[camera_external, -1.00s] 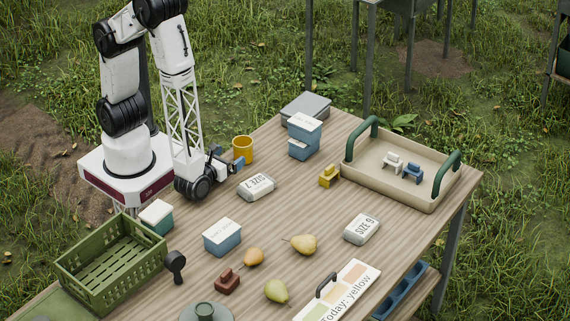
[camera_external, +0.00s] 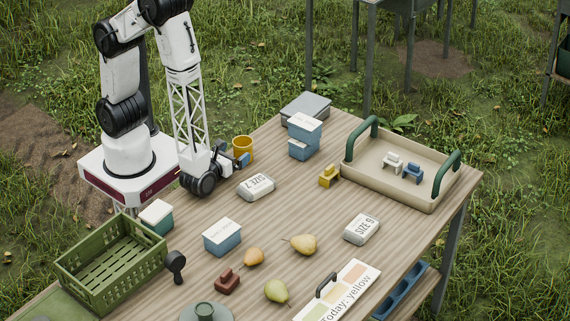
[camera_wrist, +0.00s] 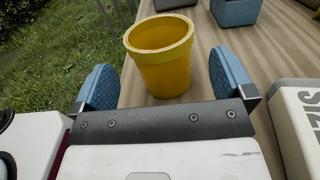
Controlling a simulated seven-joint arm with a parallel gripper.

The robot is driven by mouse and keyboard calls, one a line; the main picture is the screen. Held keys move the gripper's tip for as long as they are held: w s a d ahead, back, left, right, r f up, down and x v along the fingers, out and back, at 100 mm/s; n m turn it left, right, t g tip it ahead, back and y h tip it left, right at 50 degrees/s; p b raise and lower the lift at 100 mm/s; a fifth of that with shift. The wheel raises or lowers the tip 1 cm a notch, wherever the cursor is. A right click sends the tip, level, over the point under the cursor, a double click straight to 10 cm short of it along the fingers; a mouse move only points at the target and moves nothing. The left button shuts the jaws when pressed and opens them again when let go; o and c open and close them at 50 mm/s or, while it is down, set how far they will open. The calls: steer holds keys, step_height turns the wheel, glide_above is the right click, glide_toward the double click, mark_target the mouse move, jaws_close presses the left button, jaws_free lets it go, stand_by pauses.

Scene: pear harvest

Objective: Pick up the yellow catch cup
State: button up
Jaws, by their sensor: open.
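The yellow catch cup (camera_external: 243,149) stands upright on the wooden table near its back left edge. In the wrist view the cup (camera_wrist: 162,68) is just ahead of my gripper (camera_wrist: 163,85), its open rim facing up. My gripper (camera_external: 229,160) is low over the table, with its blue fingertips spread wide. In the wrist view one finger is to the left of the cup and one to the right, with gaps on both sides. The fingers hold nothing. In the external view part of the cup's lower side is hidden by a finger.
A white "SIZE" block (camera_external: 256,187) lies close to the right of my gripper; it also shows in the wrist view (camera_wrist: 303,125). A blue box with a white lid (camera_external: 304,136) stands beyond the cup. The tray (camera_external: 362,183) is farther right. Grass lies beyond the table edge.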

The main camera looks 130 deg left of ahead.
mark_target(248, 142)
steer(key=shift+a, duration=2.45)
steer(key=shift+r, duration=0.1)
steer(key=shift+c, duration=0.5)
steer(key=c, duration=0.9)
